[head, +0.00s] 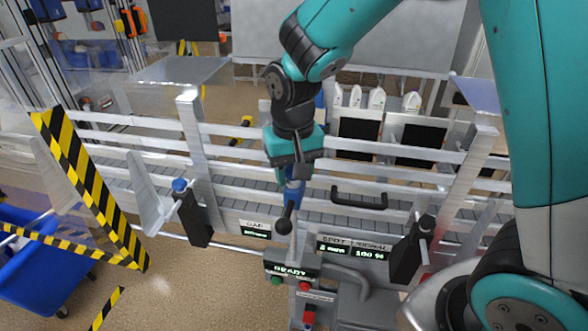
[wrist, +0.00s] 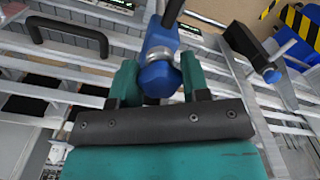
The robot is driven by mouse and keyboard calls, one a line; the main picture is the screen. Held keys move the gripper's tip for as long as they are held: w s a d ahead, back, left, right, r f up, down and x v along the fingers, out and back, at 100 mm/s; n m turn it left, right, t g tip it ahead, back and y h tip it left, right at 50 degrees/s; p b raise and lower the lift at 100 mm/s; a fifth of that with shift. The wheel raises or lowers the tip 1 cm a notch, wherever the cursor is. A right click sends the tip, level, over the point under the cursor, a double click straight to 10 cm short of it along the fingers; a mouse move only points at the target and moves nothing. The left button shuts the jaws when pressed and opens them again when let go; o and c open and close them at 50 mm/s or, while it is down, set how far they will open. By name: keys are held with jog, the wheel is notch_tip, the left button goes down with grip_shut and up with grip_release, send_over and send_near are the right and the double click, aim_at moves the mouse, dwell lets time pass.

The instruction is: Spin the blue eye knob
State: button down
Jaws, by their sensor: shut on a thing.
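My gripper (head: 292,165) reaches down over the rails of the metal conveyor stand. A silver collar shows around the knob's far side. Part of the knob is hidden by the fingers in the head view.
A black handle (head: 359,199) is right of the knob. Black clamp blocks stand at left (head: 194,218) and right (head: 410,250). Small display panels and a red button (head: 309,316) lie below. A yellow-black striped barrier (head: 88,185) and blue bin (head: 35,262) are at left.

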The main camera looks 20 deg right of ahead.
jog(key=m+p, duration=0.1)
jog(key=m, duration=0.4)
jog(key=shift+m, duration=0.3)
jog(key=m, duration=0.4)
jog(key=shift+m+p, duration=0.4)
jog(key=shift+m, duration=0.8)
jog(key=m, duration=0.3)
jog(key=shift+p, duration=0.3)
jog(key=m, duration=0.4)
jog(key=shift+m+p, duration=0.35)
jog(key=shift+m, duration=0.05)
jog(key=shift+c, duration=1.4)
grip_release()
